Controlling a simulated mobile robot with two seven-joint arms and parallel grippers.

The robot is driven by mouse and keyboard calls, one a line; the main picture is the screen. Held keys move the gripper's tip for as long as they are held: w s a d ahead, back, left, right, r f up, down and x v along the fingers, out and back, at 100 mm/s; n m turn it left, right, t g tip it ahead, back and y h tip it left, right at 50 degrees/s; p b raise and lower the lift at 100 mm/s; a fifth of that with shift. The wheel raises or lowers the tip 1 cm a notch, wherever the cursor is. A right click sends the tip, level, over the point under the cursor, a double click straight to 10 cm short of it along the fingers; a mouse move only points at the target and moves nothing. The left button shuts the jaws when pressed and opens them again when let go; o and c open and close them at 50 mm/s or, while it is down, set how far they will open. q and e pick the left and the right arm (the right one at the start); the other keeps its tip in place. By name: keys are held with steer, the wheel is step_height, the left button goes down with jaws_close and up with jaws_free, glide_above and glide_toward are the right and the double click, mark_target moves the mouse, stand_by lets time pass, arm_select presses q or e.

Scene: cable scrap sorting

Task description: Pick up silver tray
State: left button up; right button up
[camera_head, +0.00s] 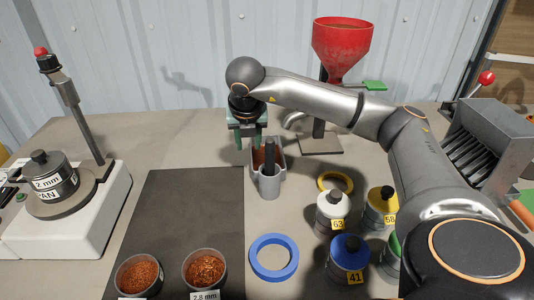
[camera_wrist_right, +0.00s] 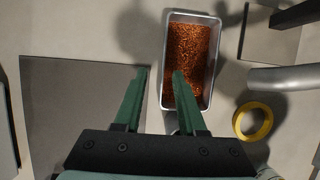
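The silver tray (camera_wrist_right: 216,60) is a rectangular metal pan holding copper-coloured granules. It stands upright on the table, and in the head view it is partly hidden (camera_head: 282,158) behind a grey cup with a black handle. My right gripper (camera_head: 252,142) points down at the tray's left side. In the right wrist view its green fingers (camera_wrist_right: 160,75) are apart with nothing between them but the tray's left wall below or between. One finger shows left of the tray and the other overlaps its inside. I cannot tell whether they touch it. My left gripper is not in view.
The grey cup (camera_head: 269,187) stands close in front of the tray. A red hopper (camera_head: 342,45) on a stand is behind right. A yellow ring (camera_head: 335,182), a blue ring (camera_head: 273,258) and several labelled bottles are nearer right. A dark mat (camera_head: 190,215) lies left.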

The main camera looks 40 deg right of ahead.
steer(key=shift+d+x, duration=0.15)
steer(key=shift+x, duration=1.4)
steer(key=shift+d+x, duration=0.15)
steer(key=shift+x, duration=1.4)
steer(key=shift+r, duration=0.1)
steer(key=shift+c, duration=0.3)
jaws_close()
